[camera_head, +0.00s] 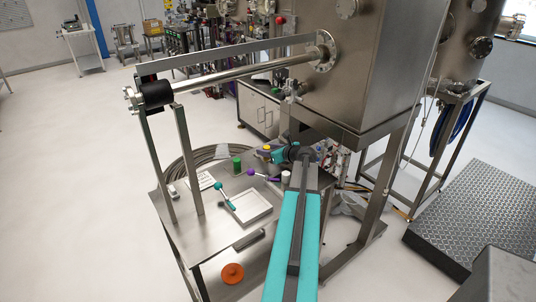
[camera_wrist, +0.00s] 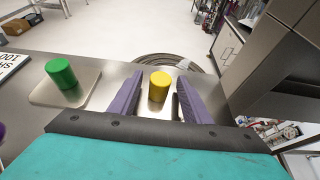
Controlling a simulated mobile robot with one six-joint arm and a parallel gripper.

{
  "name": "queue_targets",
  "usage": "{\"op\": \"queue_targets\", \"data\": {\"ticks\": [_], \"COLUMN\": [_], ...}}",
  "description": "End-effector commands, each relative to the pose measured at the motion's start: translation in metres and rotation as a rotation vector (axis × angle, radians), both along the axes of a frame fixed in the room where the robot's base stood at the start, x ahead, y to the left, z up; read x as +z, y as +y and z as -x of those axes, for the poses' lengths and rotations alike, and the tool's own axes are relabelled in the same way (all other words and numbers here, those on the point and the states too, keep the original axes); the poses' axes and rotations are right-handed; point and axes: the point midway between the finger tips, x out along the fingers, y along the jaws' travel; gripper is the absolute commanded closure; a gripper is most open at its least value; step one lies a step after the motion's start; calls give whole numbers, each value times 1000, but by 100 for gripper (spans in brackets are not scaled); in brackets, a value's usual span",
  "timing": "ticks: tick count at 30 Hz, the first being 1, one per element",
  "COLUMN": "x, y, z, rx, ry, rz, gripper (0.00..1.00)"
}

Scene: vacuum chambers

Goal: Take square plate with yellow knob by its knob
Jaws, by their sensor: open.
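The yellow knob (camera_wrist: 159,87) is an upright cylinder near the middle of the wrist view. It also shows small in the head view (camera_head: 267,147). Its square plate is hard to tell from the grey metal table around it. My gripper (camera_wrist: 158,80) is open, with one purple-grey finger on each side of the knob in the picture. I see no contact, and the distance left to the knob is unclear. In the head view my gripper (camera_head: 268,154) is over the table's far right part, partly covering the view there.
A green knob (camera_wrist: 61,73) stands on a pale square plate (camera_wrist: 84,93) to the left. A steel chamber (camera_head: 350,65) rises close on the right.

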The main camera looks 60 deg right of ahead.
Motion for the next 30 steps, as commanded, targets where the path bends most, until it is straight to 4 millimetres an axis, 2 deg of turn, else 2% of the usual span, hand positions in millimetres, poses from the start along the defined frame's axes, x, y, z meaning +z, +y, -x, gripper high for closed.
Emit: {"op": "queue_targets", "data": {"ticks": [5,8,13,14,30], "x": [0,0,0,0,12], "y": [0,0,0,0,-1], "z": [0,1,1,1,1], "rx": [0,0,-1,-1,-1], "ry": [0,0,0,0,-1], "rz": [0,0,0,0,0], "gripper": [56,70,98,100,100]}}
